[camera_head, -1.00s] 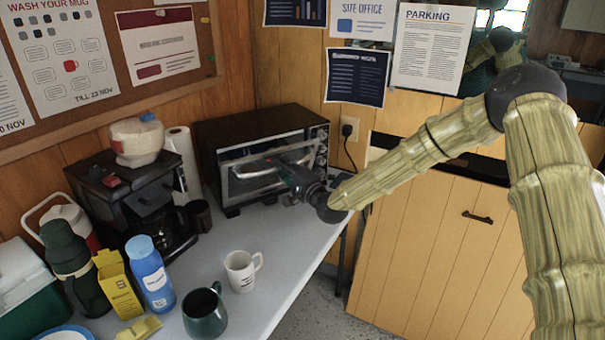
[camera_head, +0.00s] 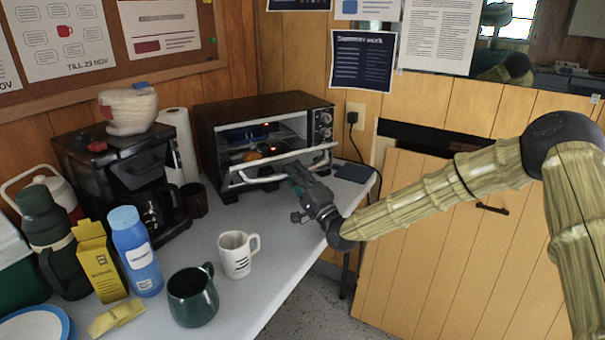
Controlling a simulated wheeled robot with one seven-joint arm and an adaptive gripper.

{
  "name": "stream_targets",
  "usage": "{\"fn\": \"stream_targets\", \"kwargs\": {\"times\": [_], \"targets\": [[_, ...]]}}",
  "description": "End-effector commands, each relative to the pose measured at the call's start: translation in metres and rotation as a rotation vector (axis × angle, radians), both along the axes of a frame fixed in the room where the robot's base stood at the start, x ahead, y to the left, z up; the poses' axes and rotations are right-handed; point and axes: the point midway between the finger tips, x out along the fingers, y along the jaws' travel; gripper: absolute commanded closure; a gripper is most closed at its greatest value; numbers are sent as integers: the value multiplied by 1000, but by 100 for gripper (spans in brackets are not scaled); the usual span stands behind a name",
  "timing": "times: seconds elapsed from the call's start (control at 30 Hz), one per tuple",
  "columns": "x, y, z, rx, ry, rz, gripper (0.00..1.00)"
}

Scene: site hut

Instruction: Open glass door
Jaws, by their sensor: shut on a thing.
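The toaster oven (camera_head: 262,102) stands at the back of the grey table, black on top with a silver front. Its glass door (camera_head: 285,166) is tilted down and outward, and the oven's inside shows above it, with something orange and a blue thing in there. A long bar handle runs along the door's front edge. My gripper (camera_head: 292,176) is shut on the door handle, near the middle of the door. The fingertips are small and partly hidden against the handle. My arm reaches in from the right.
A white mug (camera_head: 236,256) and a dark green mug (camera_head: 192,297) stand on the table (camera_head: 262,222) in front. A coffee maker (camera_head: 125,180), blue bottle (camera_head: 138,250) and yellow box (camera_head: 103,262) stand left. A dark flat thing (camera_head: 354,172) lies right of the oven.

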Motion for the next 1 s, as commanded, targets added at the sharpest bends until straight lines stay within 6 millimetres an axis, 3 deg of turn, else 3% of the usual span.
{"fn": "stream_targets", "kwargs": {"times": [0.4, 0.97, 1.0], "targets": [[-11, 0, -23, -1, 1, 8, 100], [-13, -1, -26, -1, 0, 9, 100], [-13, -1, -26, -1, 0, 9, 79]]}}
